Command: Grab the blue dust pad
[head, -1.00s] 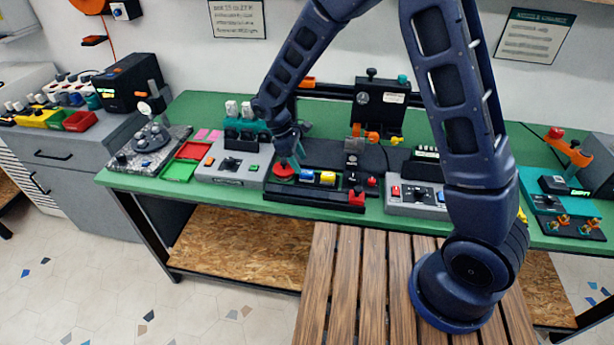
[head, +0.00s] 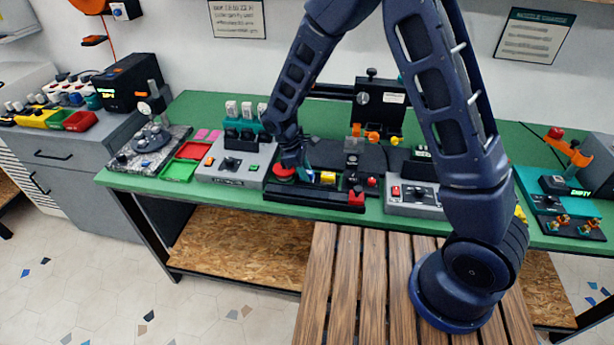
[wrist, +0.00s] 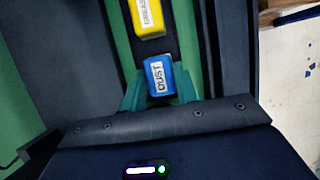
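The blue dust pad (wrist: 159,78), labelled DUST, sits in a dark tray in the wrist view. My gripper (wrist: 159,91) has its two green fingers on either side of the pad, with narrow gaps, so it looks open around it. In the head view my gripper (head: 305,168) points down over the left part of the black tray (head: 315,197) and mostly hides the blue pad. The yellow pad (wrist: 148,17), labelled GREASE, lies just beyond the blue one.
A round red piece (head: 284,172) lies just left of my gripper. A grey control box (head: 228,167) is to the left and another (head: 413,203) to the right. A dark machine stands behind.

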